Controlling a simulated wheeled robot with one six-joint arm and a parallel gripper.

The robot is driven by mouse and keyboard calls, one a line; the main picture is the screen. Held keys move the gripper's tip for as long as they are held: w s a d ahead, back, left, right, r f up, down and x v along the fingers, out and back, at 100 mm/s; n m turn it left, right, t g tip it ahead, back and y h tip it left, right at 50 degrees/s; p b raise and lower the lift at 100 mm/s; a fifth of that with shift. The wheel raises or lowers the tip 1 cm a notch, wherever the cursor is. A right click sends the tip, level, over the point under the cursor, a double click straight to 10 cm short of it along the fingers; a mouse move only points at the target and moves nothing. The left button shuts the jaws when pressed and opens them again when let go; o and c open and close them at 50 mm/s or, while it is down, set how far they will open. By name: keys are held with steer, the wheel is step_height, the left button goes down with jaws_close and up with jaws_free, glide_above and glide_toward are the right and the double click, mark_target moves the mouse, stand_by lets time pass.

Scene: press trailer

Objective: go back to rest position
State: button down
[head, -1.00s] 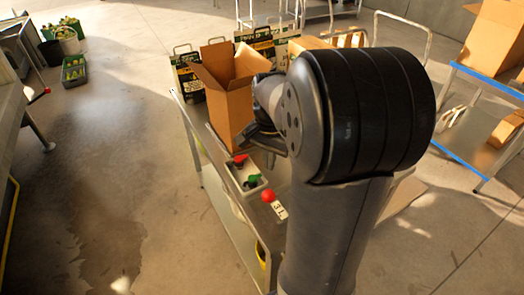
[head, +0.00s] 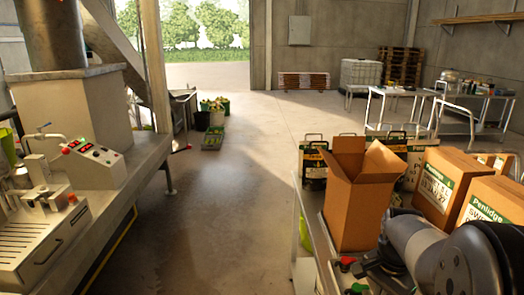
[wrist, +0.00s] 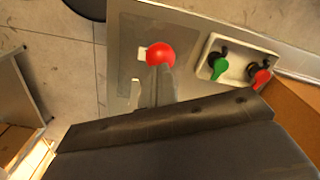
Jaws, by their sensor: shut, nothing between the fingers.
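My gripper (head: 372,268) shows at the lower right of the head view, partly hidden by my own arm. It is shut and holds nothing. It is above the metal cart (head: 312,232), close to an open cardboard box (head: 352,205). In the wrist view a dark part of my gripper fills the lower middle. Beyond it are a red ball knob (wrist: 160,54) and a pale tray (wrist: 207,50) holding a green-handled part (wrist: 220,68) and a red-handled part (wrist: 262,77). My gripper appears apart from them.
Closed labelled boxes (head: 440,185) stand right of the open box, with dark-labelled containers (head: 313,160) behind. A press bench (head: 85,215) runs along the left. Concrete floor (head: 225,200) lies free between bench and cart. Metal tables (head: 400,95) stand at the back right.

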steer(key=shift+f+b, duration=0.3)
steer(key=shift+f, duration=0.4)
steer(key=shift+r+p, duration=0.4)
steer(key=shift+r, duration=0.1)
steer(key=shift+f, duration=0.15)
step_height(320, 180, up, 11)
steer(key=p, duration=0.8)
steer(key=shift+d+f, duration=0.15)
steer(key=shift+d, duration=0.1)
stand_by(0.8)
steer(key=shift+f, duration=0.1)
